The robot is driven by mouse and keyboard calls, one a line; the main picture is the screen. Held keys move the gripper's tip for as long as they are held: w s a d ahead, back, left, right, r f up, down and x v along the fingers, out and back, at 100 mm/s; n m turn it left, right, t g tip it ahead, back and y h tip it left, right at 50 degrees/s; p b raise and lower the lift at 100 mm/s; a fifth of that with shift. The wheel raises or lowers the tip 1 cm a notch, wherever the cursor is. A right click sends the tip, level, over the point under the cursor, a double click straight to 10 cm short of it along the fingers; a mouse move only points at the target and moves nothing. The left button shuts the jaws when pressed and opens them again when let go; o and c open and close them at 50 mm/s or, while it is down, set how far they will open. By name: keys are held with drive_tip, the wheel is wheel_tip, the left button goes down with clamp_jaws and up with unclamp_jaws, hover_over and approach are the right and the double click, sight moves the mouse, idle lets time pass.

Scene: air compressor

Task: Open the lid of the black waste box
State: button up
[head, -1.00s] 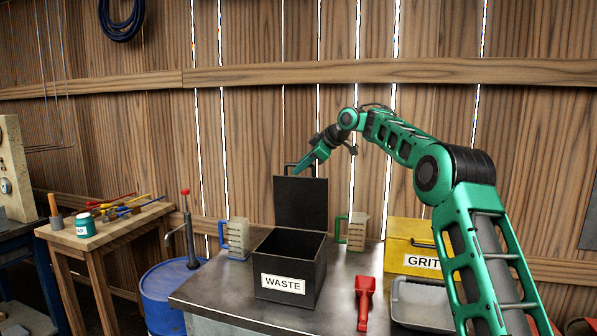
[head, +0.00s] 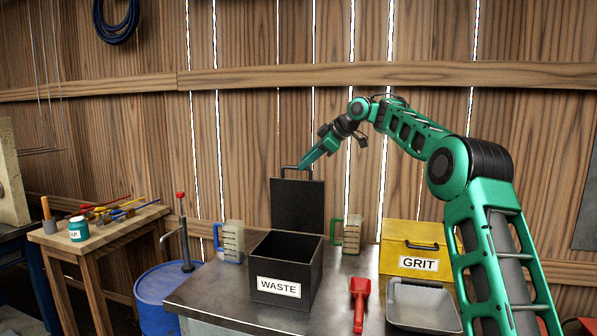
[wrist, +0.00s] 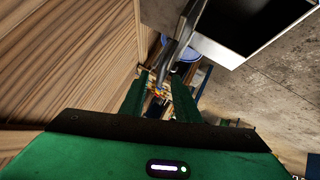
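The black waste box (head: 285,258), with a white WASTE label, stands on the metal bench. Its lid (head: 297,205) is up, standing about vertical at the back edge, and the inside shows. The lid's wire handle (head: 290,169) is at the top. My gripper (head: 303,165) is at the handle, pointing down and left. In the wrist view my gripper's fingers (wrist: 158,90) are apart, with the far work table seen between them. A dark bar lies just past the fingertips; I cannot tell whether they touch it.
Measuring jugs (head: 231,242) (head: 350,235) stand on both sides of the lid. A red scoop (head: 359,303), a grey tray (head: 422,306) and a yellow GRIT box (head: 409,261) are to the right. A blue drum (head: 163,290) stands left of the bench. The wooden wall is close behind.

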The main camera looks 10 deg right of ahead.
drive_tip(key=shift+v, duration=2.55)
drive_tip(key=shift+d, duration=0.1)
drive_tip(key=s+d+f+m+g+h, duration=0.2)
drive_tip(key=s+f, duration=0.8)
drive_tip(key=s, duration=1)
drive_tip(key=s+d+f+m+g+h, duration=0.2)
drive_tip(key=s+d+f+m, duration=0.4)
drive_tip(key=s, duration=1.5)
drive_tip(key=s+d+f+m+g+h, duration=0.2)
drive_tip(key=s+f+m, duration=1)
drive_tip(key=s, duration=0.9)
wheel_tip(320, 180, down, 2)
drive_tip(key=shift+d+f+g, duration=0.2)
drive_tip(key=shift+d+g, duration=0.7)
drive_tip(key=shift+d, duration=0.3)
